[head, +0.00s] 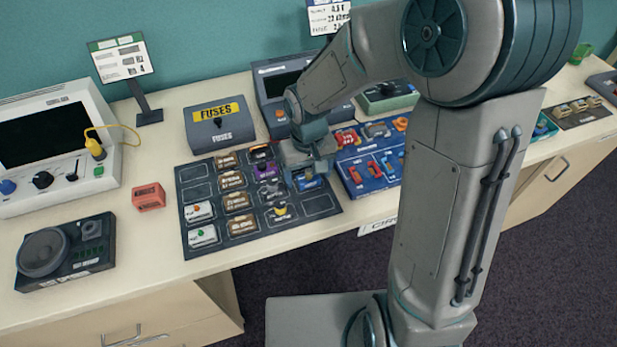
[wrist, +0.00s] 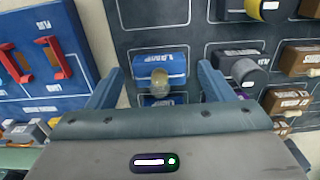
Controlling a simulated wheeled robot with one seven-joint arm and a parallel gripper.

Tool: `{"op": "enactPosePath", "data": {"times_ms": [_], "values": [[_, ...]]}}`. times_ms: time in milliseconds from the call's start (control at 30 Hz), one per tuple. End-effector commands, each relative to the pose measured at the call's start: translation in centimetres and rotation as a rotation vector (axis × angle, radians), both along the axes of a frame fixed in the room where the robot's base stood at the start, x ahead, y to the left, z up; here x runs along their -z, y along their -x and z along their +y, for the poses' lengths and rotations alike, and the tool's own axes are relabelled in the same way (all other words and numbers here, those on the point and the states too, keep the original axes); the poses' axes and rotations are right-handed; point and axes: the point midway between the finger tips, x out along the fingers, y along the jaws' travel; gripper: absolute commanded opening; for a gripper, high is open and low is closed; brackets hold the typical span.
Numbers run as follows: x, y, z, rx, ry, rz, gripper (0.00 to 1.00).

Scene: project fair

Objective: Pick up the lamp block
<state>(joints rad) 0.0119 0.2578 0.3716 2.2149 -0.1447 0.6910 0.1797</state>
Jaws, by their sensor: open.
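The lamp block (wrist: 175,64) is blue with a white "LAMP" label and a pale rounded bulb on top. It lies in an outlined cell of the dark mat (head: 317,206). In the head view the blue block (head: 311,184) shows partly below my gripper (head: 307,172). My gripper is open and points down over the mat. In the wrist view its fingers (wrist: 160,76) stand left and right of the lamp block, with gaps on both sides. A second blue block (wrist: 158,99) is mostly hidden by the gripper body.
A dark block with a grey cylinder (wrist: 240,70) sits close to the right finger. Brown blocks (head: 236,201) fill several mat cells. The blue board (head: 359,178) with red parts lies just right of the mat. The fuses box (head: 219,127) stands behind.

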Motion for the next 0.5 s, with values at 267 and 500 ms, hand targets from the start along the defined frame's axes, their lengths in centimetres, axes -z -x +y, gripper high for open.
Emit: {"op": "enactPosePath", "data": {"times_ms": [267, 500], "values": [[-0.04, -0.01, -0.01, 0.0, 0.0, 0.0, 0.41], [-0.06, -0.02, 0.0, 0.0, 0.0, 0.0, 0.26]]}}
